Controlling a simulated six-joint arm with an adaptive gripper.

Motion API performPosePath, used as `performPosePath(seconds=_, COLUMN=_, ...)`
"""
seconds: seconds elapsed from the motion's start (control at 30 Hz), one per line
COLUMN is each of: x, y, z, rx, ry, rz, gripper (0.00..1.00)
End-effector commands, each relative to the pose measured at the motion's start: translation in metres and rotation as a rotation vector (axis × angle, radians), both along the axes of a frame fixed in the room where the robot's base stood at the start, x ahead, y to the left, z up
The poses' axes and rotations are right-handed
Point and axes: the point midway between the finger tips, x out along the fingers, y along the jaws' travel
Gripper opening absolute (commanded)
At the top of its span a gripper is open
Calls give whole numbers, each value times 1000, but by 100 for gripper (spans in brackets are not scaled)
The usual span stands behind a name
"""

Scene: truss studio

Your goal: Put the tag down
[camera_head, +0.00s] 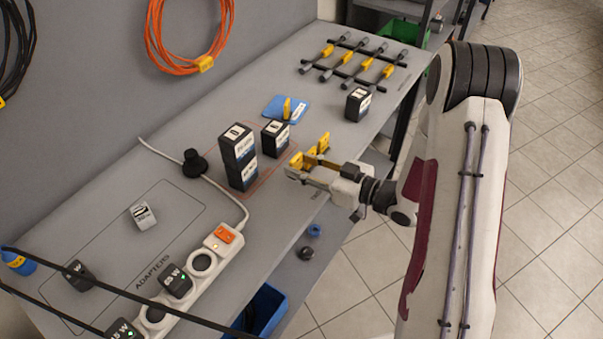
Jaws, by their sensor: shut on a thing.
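My gripper (302,165) is above the right front part of the grey bench, beside the black battery blocks. It is shut on a yellow tag (323,143), which stands up from the fingers. More yellow shows at the fingertips, and I cannot tell how much of it is the tag. I cannot see whether the tag touches the bench. Another yellow tag (287,106) stands on a blue cloth or pad (272,110) behind the gripper.
Stacked black blocks (238,158) and a single block (275,138) stand close left of my gripper. Another block (358,104) is behind it. A rack (335,68) with several yellow-tagged tools lies at the far end. A power strip (190,285) lies at front left.

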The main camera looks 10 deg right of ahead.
Motion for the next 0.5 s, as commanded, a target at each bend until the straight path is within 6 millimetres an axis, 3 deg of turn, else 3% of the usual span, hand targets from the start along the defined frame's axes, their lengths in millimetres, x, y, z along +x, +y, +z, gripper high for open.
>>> performPosePath(seconds=0.3, x=0, y=0, z=-26, rx=1, ry=1, rz=0, gripper=15)
performPosePath(seconds=0.5, x=0, y=0, z=-31, rx=1, ry=-1, rz=0, gripper=15)
